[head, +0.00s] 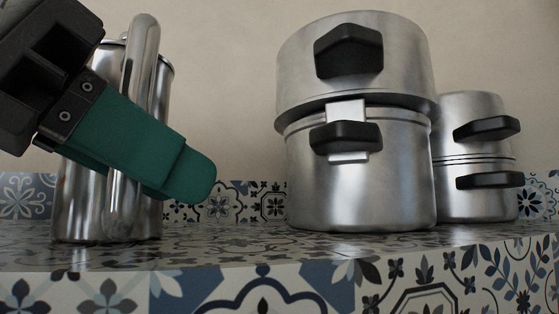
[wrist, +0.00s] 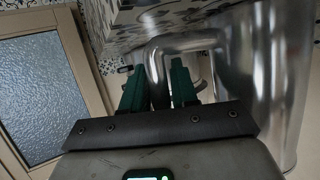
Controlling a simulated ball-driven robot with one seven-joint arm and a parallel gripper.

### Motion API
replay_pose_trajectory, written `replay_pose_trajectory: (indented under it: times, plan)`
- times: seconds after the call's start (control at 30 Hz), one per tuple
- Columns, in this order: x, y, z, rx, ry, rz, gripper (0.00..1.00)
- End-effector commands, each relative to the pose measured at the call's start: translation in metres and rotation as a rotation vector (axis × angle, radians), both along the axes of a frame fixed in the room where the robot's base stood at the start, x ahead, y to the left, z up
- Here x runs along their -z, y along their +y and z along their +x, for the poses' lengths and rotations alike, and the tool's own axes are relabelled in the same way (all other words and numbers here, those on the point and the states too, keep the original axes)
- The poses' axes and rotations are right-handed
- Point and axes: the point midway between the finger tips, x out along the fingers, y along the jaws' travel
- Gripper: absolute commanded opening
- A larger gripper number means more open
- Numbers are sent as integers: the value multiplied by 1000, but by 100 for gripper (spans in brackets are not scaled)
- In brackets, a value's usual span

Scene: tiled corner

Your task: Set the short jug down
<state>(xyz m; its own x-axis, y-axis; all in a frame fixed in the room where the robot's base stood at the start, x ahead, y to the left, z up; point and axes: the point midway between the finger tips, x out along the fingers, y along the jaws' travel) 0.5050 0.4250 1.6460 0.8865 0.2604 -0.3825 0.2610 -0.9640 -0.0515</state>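The short jug (head: 69,205) is a shiny metal cylinder with a tall looped handle (head: 123,205), upright at the left of the head view. Its base is at the tiled counter top (head: 255,240); I cannot tell whether it rests on it or hovers just above. My gripper (head: 190,172) has green fingers across the handle. In the wrist view, the handle (wrist: 155,62) passes between the two fingers of my gripper (wrist: 158,85), which appear closed on it. The jug's body (wrist: 262,70) fills the right side there.
A stack of two metal pots (head: 360,195) with black handles stands right of the jug, with a smaller stack (head: 475,205) farther right. Counter lies bare between jug and pots. The wrist view shows a framed frosted pane (wrist: 40,95) at left.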

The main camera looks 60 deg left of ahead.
Motion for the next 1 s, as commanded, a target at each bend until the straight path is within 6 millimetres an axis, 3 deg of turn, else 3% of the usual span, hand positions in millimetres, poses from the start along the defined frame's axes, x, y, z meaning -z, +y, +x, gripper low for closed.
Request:
replay_pose_trajectory:
  times: [0.2, 0.77, 1.0]
  plan:
    - [-1, 0, 0, 0, 0, 0, 49]
    - [-1, 0, -1, -1, 0, 0, 49]
    - [-6, -3, -12, -1, 0, 0, 49]
